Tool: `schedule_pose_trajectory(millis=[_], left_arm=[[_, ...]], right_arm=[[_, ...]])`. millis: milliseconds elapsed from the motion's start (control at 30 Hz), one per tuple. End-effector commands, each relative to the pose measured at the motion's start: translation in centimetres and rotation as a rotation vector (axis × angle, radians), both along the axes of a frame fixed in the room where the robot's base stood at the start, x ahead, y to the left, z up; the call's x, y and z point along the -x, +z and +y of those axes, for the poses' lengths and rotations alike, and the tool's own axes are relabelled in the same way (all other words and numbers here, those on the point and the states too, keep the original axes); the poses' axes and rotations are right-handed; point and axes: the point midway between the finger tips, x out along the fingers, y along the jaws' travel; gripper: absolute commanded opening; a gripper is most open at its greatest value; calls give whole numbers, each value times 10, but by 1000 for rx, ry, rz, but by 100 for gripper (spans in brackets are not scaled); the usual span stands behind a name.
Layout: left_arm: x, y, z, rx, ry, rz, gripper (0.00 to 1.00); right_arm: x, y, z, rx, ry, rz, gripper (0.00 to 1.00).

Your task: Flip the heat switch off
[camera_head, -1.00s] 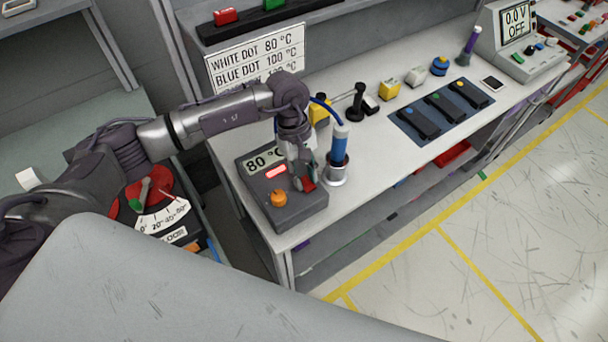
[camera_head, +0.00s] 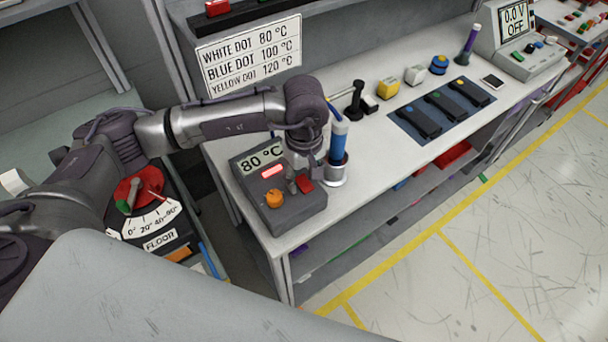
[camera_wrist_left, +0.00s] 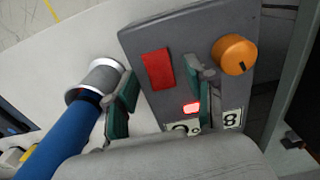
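The heat module is a dark grey box (camera_head: 290,216) at the near left end of the bench. It has an 80 °C display (camera_head: 262,159), a lit red indicator (camera_head: 273,171), an orange knob (camera_head: 274,198) and a red switch (camera_head: 305,185). In the left wrist view the red switch (camera_wrist_left: 158,68) lies ahead of the gap between the fingers, and the red indicator (camera_wrist_left: 191,107) is partly by the right finger. My left gripper (camera_head: 304,176) is just above the switch; in the wrist view (camera_wrist_left: 163,98) its fingers are apart with nothing between them. My right gripper is not in view.
A blue-handled tool (camera_head: 339,145) stands in a silver holder (camera_head: 335,175) close beside the box and my left gripper. A black stand (camera_head: 356,98) is behind it. A temperature sign (camera_head: 250,55) hangs behind the box. The bench front edge is close by.

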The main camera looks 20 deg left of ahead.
Motion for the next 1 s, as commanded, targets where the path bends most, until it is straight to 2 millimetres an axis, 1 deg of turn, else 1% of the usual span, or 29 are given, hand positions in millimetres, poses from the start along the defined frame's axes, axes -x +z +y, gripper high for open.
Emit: schedule_pose_trajectory(millis=[133,233,367,600,700,833,1000], left_arm=[[0,1,0,0,0,0,54],[-1,10,0,1,0,-3,54],[-1,32,0,1,-1,-6,54],[-1,84,-1,1,0,-4,54],[0,100,-1,0,0,-4,54],[0,114,-1,1,0,-2,54],[0,120,-1,0,0,0,54]], right_arm=[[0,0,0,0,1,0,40],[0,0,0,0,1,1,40],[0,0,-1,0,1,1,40],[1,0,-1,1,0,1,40],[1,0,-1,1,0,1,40],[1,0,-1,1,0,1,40],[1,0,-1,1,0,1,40]])
